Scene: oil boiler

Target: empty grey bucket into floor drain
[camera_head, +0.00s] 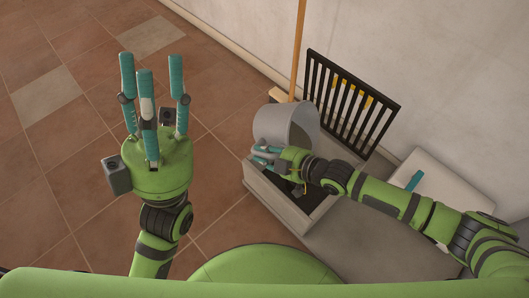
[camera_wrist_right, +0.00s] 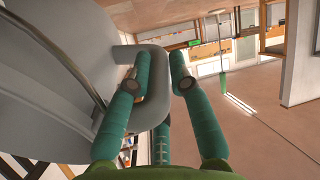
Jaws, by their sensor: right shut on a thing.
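The grey bucket (camera_head: 283,122) is tipped on its side above a low grey basin (camera_head: 281,209) with a dark inside, which may be the floor drain. My right gripper (camera_head: 262,153) is at the bucket's near side. In the right wrist view, the bucket (camera_wrist_right: 50,75) fills the left, and my right gripper's fingers (camera_wrist_right: 160,68) are closed around its grey handle (camera_wrist_right: 155,105). The bucket's contents are hidden. My left gripper (camera_head: 151,66) is open and empty, fingers pointing up, over the tiled floor left of the basin.
A black slatted rack (camera_head: 346,103) stands by the wall behind the basin. A wooden pole (camera_head: 298,50) rises behind the bucket. A pale block (camera_head: 440,178) stands right, beyond my right arm. The tiled floor (camera_head: 60,150) at left is clear.

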